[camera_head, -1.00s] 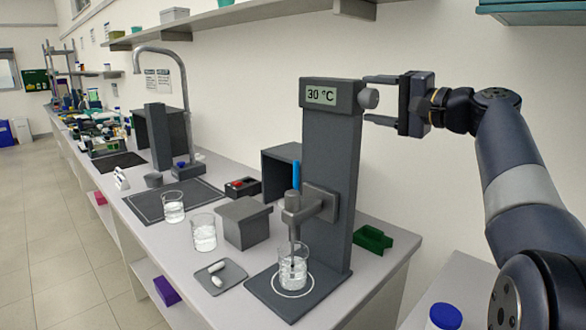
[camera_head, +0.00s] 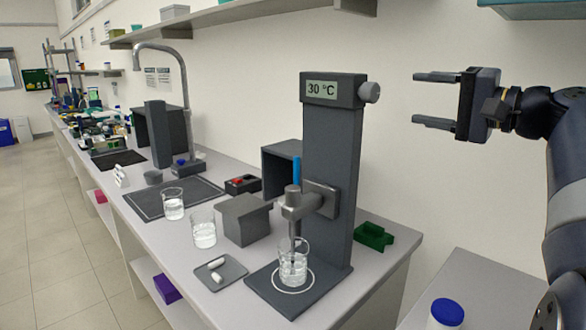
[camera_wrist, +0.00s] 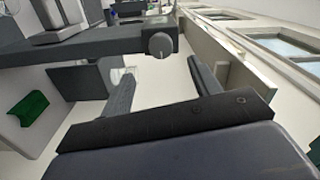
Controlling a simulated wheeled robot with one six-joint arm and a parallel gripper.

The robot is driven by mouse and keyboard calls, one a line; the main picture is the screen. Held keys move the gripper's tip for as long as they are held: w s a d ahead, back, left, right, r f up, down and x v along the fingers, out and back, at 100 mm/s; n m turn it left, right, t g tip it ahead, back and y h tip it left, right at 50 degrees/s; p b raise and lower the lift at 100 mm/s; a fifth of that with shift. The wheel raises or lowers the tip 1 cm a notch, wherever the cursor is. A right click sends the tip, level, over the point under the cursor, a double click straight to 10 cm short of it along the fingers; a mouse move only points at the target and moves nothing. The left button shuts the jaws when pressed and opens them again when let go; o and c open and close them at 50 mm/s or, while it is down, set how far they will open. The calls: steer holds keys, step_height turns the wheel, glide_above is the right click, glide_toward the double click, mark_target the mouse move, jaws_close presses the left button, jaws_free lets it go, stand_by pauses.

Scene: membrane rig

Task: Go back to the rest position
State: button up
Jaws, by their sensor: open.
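My gripper (camera_head: 433,99) is open and empty, in the air at the right of the head view. It points left toward the rig and stands clear of it. The grey rig column (camera_head: 328,180) carries a display reading 30 °C (camera_head: 321,89) and a round knob (camera_head: 370,92) on its right side. A gap lies between my fingertips and the knob. In the wrist view, the knob (camera_wrist: 161,45) shows ahead of my open fingers (camera_wrist: 160,83). A blue-topped probe (camera_head: 296,170) reaches down into a beaker (camera_head: 293,265) of clear liquid on the rig's base.
Two more beakers (camera_head: 204,232) (camera_head: 173,204), a grey block (camera_head: 246,219) and a small tray with white pieces (camera_head: 221,271) stand on the bench. A green holder (camera_head: 374,236) lies right of the column. A shelf (camera_head: 240,16) runs above. The air around my gripper is clear.

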mark_target(376, 92)
steer(key=p+x, duration=0.1)
steer(key=x, duration=0.9)
steer(key=shift+a+r, duration=0.1)
steer(key=shift+r+m+p, duration=0.1)
steer(key=shift+m+p, duration=0.8)
steer(key=shift+m, duration=0.3)
steer(key=m+p, duration=0.3)
steer(key=m, duration=0.3)
steer(key=shift+m+p, duration=0.4)
steer(key=m+p, duration=0.2)
steer(key=m, duration=0.2)
steer(key=shift+m, duration=0.4)
steer(key=m+p, duration=0.1)
steer(key=m, duration=0.3)
steer(key=shift+p, duration=0.4)
steer(key=shift+v, duration=1.1)
steer(key=shift+w+b, duration=0.1)
steer(key=shift+b, duration=0.2)
